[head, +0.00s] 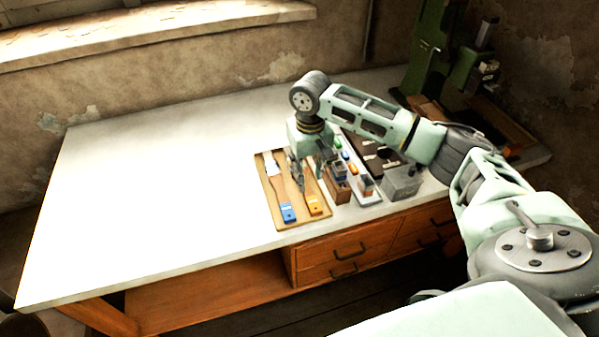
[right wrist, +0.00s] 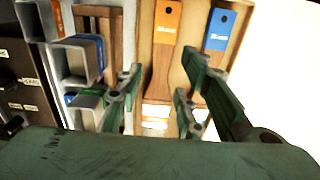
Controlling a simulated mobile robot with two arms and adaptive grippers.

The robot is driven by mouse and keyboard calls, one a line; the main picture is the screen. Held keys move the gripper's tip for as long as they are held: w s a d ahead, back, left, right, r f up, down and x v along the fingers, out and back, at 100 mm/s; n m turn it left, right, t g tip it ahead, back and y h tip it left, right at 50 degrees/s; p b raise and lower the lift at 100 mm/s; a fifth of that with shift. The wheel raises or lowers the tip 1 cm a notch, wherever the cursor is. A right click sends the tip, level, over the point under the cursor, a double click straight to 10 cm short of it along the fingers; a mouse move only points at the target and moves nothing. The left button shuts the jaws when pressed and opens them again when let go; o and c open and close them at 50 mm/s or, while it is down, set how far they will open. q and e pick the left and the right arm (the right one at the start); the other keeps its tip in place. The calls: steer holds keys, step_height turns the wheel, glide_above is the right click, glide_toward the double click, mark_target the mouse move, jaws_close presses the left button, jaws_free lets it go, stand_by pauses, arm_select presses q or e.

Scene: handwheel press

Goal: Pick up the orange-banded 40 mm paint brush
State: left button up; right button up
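The orange-banded brush (head: 314,205) lies on a shallow wooden tray (head: 274,214), its handle toward the table's front edge. In the right wrist view its orange handle end (right wrist: 167,24) and wooden part show between my fingers. A blue-banded brush (head: 287,211) lies beside it on the tray and also shows in the right wrist view (right wrist: 218,32). My right gripper (head: 299,180) is over the tray. In the right wrist view its fingers (right wrist: 160,88) are apart, one on each side of the orange-banded brush, with nothing held. My left gripper is out of view.
Small wooden and grey holders (head: 339,190) stand close to the right of the tray, with a grey box (head: 402,182) beyond. A green press (head: 430,45) stands at the back right. The white tabletop (head: 150,190) left of the tray is clear.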

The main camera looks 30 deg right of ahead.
mark_target(307, 188)
steer(key=shift+s+f, duration=0.1)
steer(key=shift+f, duration=0.5)
step_height(307, 188, down, 3)
steer(key=shift+a+r+p, duration=0.1)
steer(key=shift+p, duration=0.3)
steer(key=shift+f, duration=0.6)
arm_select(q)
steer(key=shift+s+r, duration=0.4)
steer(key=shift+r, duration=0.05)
arm_select(e)
steer(key=shift+w, duration=0.2)
jaws_close()
